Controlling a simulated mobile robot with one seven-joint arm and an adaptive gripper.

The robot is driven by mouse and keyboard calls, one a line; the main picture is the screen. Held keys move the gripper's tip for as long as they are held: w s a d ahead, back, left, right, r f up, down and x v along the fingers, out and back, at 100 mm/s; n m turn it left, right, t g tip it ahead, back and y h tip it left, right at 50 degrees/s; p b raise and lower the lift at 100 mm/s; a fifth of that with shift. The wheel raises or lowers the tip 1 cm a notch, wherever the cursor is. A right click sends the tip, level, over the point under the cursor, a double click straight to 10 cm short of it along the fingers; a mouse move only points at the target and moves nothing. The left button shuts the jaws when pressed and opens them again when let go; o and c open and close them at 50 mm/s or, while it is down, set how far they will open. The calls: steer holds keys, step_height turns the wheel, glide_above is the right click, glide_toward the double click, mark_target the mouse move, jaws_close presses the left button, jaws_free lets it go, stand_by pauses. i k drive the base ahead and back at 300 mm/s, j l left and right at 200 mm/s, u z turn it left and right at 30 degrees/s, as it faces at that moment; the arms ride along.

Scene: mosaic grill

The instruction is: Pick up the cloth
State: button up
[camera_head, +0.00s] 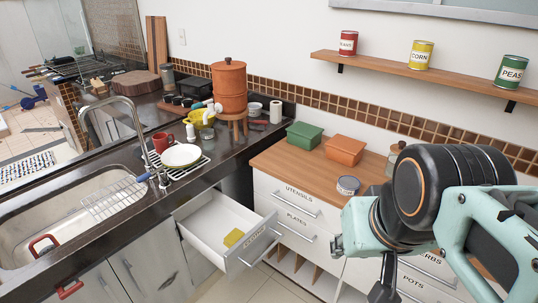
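A small yellow folded piece (233,238), which looks like the cloth, lies in the open white drawer (205,220) below the dark counter. It rests near the drawer's front panel, whose label is too small to read surely. My teal and black arm fills the right side of the view, to the right of the drawer. A dark part at the arm's lower end may be my gripper (383,291). Its fingers cannot be made out, so I cannot tell whether it is open or holds anything. The yellow piece is apart from the arm.
The sink (70,215) with a wire basket (115,197) is at left. A white plate (181,155) and red mug (161,142) stand on the dark counter. Green (304,135) and orange (344,150) boxes sit on the wooden counter. Space above the open drawer is clear.

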mark_target(235, 234)
steer(key=i+j+u, duration=0.15)
steer(key=i, duration=0.2)
steer(key=i+j+u, duration=0.15)
steer(key=i+j+z, duration=0.15)
steer(key=i+j, duration=0.2)
steer(key=j, duration=0.15)
steer(key=i+l+u, duration=0.1)
steer(key=i+u, duration=0.3)
steer(key=i, duration=0.1)
